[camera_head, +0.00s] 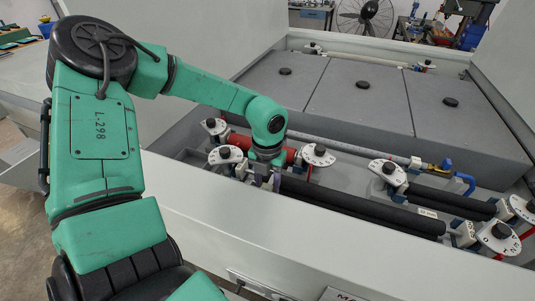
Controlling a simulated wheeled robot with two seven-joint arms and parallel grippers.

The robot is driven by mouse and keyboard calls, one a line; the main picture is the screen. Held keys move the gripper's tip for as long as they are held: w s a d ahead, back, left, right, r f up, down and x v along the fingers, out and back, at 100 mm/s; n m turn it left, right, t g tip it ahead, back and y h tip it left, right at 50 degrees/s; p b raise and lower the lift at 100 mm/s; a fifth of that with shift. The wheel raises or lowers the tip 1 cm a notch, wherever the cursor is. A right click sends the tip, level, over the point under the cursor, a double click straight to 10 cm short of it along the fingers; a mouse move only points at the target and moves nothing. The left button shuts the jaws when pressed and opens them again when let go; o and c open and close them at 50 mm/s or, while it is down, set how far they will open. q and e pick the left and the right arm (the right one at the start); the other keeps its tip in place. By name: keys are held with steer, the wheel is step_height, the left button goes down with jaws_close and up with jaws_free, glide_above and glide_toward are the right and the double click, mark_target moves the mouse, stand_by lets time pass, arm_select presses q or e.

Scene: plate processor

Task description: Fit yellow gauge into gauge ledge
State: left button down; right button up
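My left gripper (265,179) reaches down into the trough of the machine, between two white dial-topped gauges, the left one (225,155) and the right one (318,155). Its fingers are small and partly hidden, so I cannot tell whether they are open or shut or hold anything. A small yellow fitting (431,166) sits on the grey pipe beside a blue valve; I cannot tell if it is the yellow gauge. I cannot make out a gauge ledge for certain. My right gripper is not in view.
Black rollers (360,207) lie along the trough, and a red cylinder (241,143) is behind my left gripper. More white dials (388,168) stand to the right. Grey lidded panels (358,91) lie behind. The machine's pale front wall (250,237) stands in front of the trough.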

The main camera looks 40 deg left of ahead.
mark_target(268, 187)
arm_select(q)
steer(key=f, duration=0.3)
steer(key=shift+d+f+p, duration=0.2)
steer(key=shift+f+p, duration=0.1)
steer(key=shift+f, duration=0.1)
steer(key=shift+a+f, duration=0.1)
steer(key=shift+a, duration=0.05)
steer(key=shift+f+b, duration=0.35)
steer(key=shift+b, duration=0.35)
steer(key=shift+c, duration=1.8)
jaws_free()
steer(key=shift+r, duration=0.1)
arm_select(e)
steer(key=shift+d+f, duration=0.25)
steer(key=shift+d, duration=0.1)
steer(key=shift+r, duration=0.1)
arm_select(q)
steer(key=shift+r+p, duration=0.6)
steer(key=shift+p, duration=0.3)
step_height(268, 187, up, 11)
steer(key=b, duration=0.3)
steer(key=shift+f+b, duration=0.15)
steer(key=shift+b, duration=0.2)
steer(key=shift+r, duration=0.4)
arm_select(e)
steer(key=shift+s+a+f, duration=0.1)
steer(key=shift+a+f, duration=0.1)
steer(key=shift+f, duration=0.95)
